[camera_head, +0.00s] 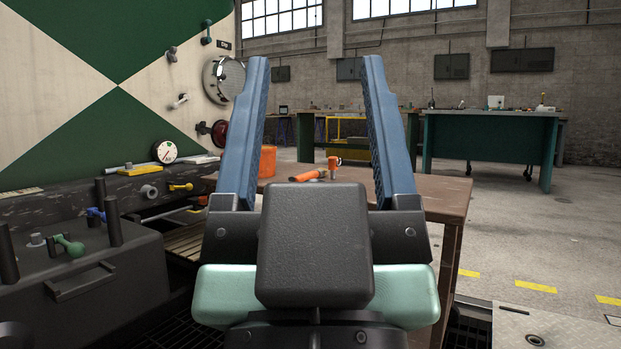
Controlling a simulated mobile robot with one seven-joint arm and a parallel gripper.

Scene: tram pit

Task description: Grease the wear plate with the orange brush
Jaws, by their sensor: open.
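My gripper (315,62) fills the middle of the view, its two blue fingers wide apart with nothing between them. Beyond it, a small orange object (308,175) lies on the brown table (445,187). It looks like a handle and may be the orange brush; its bristles cannot be made out. No surface can be surely told as the wear plate. My gripper body hides the near part of the table.
An orange container (267,161) stands behind my left finger. At left, a dark block (85,290) carries upright pins and a green-knobbed lever (70,245). A white dial gauge (165,151) stands on the ledge behind. A green workbench (490,140) is far right.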

